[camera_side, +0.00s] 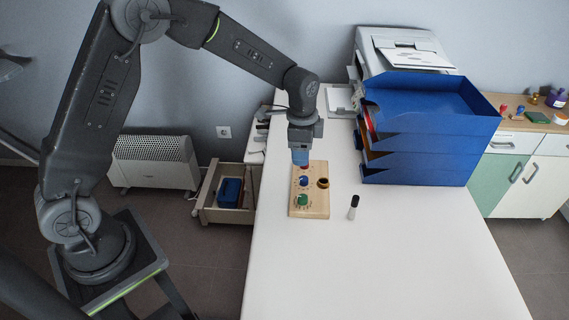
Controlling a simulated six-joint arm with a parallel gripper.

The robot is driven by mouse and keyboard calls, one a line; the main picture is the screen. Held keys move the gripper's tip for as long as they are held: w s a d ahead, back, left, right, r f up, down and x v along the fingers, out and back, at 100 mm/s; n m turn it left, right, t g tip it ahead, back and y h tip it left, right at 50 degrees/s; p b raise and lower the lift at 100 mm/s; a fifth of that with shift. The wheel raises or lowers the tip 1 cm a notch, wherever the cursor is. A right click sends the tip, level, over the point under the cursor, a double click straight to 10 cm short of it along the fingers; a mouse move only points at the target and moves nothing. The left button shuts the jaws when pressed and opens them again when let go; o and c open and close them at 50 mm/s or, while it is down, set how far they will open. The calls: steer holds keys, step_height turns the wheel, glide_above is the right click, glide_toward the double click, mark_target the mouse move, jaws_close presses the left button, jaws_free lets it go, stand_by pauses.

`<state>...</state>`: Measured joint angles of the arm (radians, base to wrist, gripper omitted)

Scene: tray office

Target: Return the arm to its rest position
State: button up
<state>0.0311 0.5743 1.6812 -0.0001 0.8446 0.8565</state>
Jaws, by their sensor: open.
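My gripper (300,160) points down over the far end of a wooden board (311,206) on the white table. It is open, with its fingertips close above or around a reddish piece at the board's far end; I cannot tell whether they touch it. A blue piece (304,182) and a green piece (302,200) stand on the board nearer the front. A dark round piece with a brass-coloured rim (322,183) sits on its right side. My arm reaches from the left, across the gap, to the table.
A blue stacked letter tray (425,130) stands right of my gripper, with a printer (400,50) behind it. A small black-and-white marker (353,207) stands upright on the white table (390,270). The front of the table is clear. An open drawer (227,193) is at the left.

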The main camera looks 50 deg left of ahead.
steer(key=s+r+n+t, duration=0.3)
steer(key=s+r+n, duration=0.2)
steer(key=s+r, duration=0.75)
steer(key=s+r+n+t, duration=0.1)
steer(key=s+r+n, duration=0.1)
steer(key=s, duration=0.5)
steer(key=s+a+r+n+t, duration=0.1)
steer(key=s+r+n, duration=0.1)
steer(key=s, duration=0.5)
steer(key=shift+a+r+n, duration=0.2)
steer(key=shift+r+n, duration=0.1)
steer(key=shift+n, duration=0.3)
